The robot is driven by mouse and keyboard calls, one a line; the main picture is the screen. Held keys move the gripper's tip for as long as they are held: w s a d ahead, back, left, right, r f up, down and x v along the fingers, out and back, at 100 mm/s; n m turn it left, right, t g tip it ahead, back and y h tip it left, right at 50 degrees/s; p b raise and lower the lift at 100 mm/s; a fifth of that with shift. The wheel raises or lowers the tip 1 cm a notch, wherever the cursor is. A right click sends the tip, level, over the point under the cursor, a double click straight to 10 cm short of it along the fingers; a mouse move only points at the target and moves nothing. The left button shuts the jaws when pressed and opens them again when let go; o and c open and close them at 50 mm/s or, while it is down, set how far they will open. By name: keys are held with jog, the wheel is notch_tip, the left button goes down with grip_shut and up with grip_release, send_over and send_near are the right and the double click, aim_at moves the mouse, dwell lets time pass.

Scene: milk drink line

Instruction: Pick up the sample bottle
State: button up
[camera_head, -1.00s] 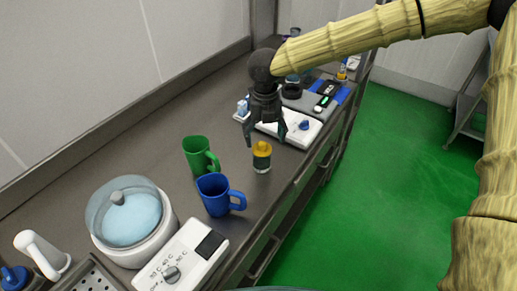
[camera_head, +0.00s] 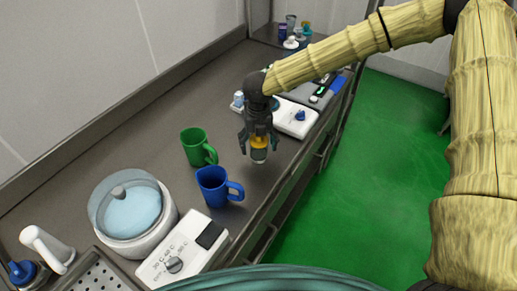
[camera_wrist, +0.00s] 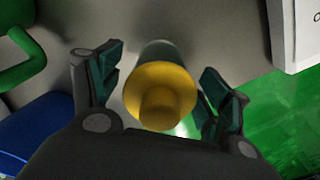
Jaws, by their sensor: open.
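The sample bottle (camera_head: 259,154) has a yellow cap and a clear lower body, and stands upright on the grey counter, right of the blue mug. My gripper (camera_head: 259,143) points down over it, with a finger on each side of the cap. In the wrist view the yellow-capped bottle (camera_wrist: 160,95) sits between the two open fingers of my gripper (camera_wrist: 160,95), with a visible gap on both sides. The bottle's base is partly hidden behind the cap in that view.
A green mug (camera_head: 197,148) and a blue mug (camera_head: 213,187) stand left of the bottle. A white device (camera_head: 294,118) stands behind it. A lidded round bath (camera_head: 131,209) and white control box (camera_head: 180,252) are nearer. The counter's right edge is close.

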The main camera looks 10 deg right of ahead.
jog(key=shift+s+f, duration=0.15)
jog(key=shift+f, duration=0.65)
jog(key=c, duration=1.1)
jog(key=shift+r, duration=0.1)
jog(key=shift+c, duration=0.2)
